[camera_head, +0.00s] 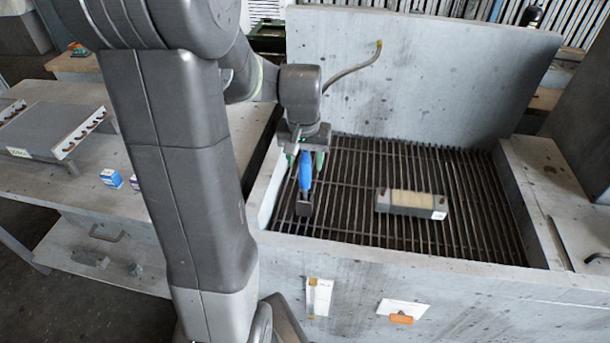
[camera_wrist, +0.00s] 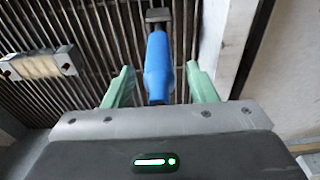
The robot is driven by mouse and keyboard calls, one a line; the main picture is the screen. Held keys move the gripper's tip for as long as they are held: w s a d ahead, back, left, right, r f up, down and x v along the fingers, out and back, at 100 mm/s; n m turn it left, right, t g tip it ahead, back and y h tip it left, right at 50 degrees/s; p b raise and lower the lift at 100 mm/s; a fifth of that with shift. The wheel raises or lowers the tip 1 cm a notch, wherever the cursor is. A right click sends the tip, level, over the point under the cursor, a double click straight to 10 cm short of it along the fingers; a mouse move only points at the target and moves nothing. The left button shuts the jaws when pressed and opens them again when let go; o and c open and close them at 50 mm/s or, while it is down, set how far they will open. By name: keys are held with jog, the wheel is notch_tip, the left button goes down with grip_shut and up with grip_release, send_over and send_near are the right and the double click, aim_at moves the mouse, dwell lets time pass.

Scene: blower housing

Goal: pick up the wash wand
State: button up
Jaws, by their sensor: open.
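The wash wand (camera_head: 305,172) has a blue handle and a dark head, and it stands or lies at the left side of the slatted grate in the basin. In the wrist view its blue handle (camera_wrist: 157,68) lies between the two green fingers of my gripper (camera_wrist: 160,82), with a gap on each side. My gripper (camera_head: 305,158) is open and over the wand's handle end in the head view. The dark head points away from my palm. The handle's near end is hidden behind the gripper body in the wrist view.
A grey block with a tan top (camera_head: 412,203) lies on the grate (camera_head: 350,170) to the right of the wand. The basin's left wall (camera_wrist: 215,40) is close beside my gripper. A bent hose (camera_head: 352,70) rises by the back panel. A bench (camera_head: 60,185) stands at left.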

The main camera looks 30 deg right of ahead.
jog(key=shift+f, duration=0.8)
jog(key=shift+c, duration=0.2)
grip_shut()
jog(key=shift+r, duration=0.1)
notch_tip(320, 180, up, 10)
jog(key=shift+f, duration=0.1)
